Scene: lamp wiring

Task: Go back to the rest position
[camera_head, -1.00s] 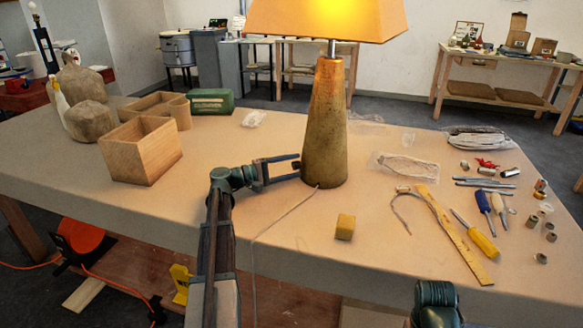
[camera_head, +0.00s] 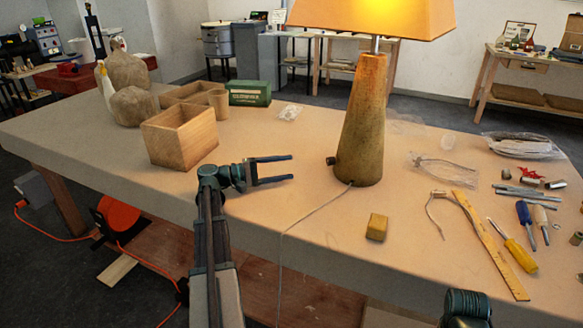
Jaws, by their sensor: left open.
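My left gripper (camera_head: 274,170) is open and empty over the front part of the table, its two fingers pointing right. It is left of the lamp (camera_head: 361,125), with a clear gap between the fingertips and the lamp base. The lamp stands upright and its shade (camera_head: 375,15) is lit. A small dark knob (camera_head: 331,161) shows on the left side of its base. A thin cord (camera_head: 300,217) runs from the base over the table's front edge. At the bottom right, a dark part of my right arm shows; its gripper is out of view.
An open wooden box (camera_head: 180,140) stands left of my left gripper, with a green box (camera_head: 249,92) behind it. A yellow block (camera_head: 377,227) lies in front of the lamp. A yellow ruler (camera_head: 490,244), screwdrivers (camera_head: 513,245) and small parts lie at the right.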

